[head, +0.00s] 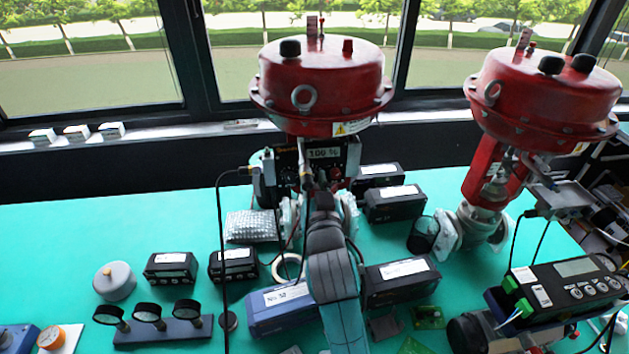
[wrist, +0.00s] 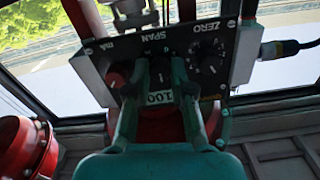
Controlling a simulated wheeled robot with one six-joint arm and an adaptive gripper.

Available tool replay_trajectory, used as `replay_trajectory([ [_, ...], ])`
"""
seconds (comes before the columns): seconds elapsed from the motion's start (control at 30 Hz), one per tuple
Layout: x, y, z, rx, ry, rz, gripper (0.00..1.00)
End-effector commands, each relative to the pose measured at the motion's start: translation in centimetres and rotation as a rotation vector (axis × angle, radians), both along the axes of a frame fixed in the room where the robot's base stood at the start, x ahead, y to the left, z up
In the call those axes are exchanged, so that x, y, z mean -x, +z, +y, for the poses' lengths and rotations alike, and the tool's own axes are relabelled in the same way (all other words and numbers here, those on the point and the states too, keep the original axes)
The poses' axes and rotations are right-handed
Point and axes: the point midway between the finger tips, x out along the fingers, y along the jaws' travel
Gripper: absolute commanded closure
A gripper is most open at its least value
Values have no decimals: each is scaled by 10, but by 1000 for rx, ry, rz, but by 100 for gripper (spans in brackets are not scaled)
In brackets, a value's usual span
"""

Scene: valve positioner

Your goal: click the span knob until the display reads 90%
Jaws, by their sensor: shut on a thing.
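The valve positioner (head: 352,158) is a dark panel box under the middle red actuator. Its display (head: 323,153) reads 100 %. In the wrist view the panel appears upside down, with the display (wrist: 160,97) showing 100 between my fingers. My gripper (wrist: 160,78) is at the panel below the SPAN label, its fingers closed around the span knob, which they mostly hide. The black ZERO knob (wrist: 207,58) is to the right in that view and a red knob (wrist: 117,77) to the left. In the head view my arm hides the gripper's contact with the knob.
The red actuator (head: 322,85) hangs over the panel, with a second red valve (head: 540,95) at the right. Black meter boxes (head: 395,204), a bubble-wrapped pack (head: 252,226) and a blue box (head: 280,308) crowd the green bench (head: 185,222). The bench's left part is clearer.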

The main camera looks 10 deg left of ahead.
Motion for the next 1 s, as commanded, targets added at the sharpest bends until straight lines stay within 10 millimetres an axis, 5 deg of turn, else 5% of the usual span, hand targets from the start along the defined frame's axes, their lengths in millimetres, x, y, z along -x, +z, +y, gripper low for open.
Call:
replay_trajectory([
  [1.0, 0, 0, 0, 480, 0, -138, 100],
])
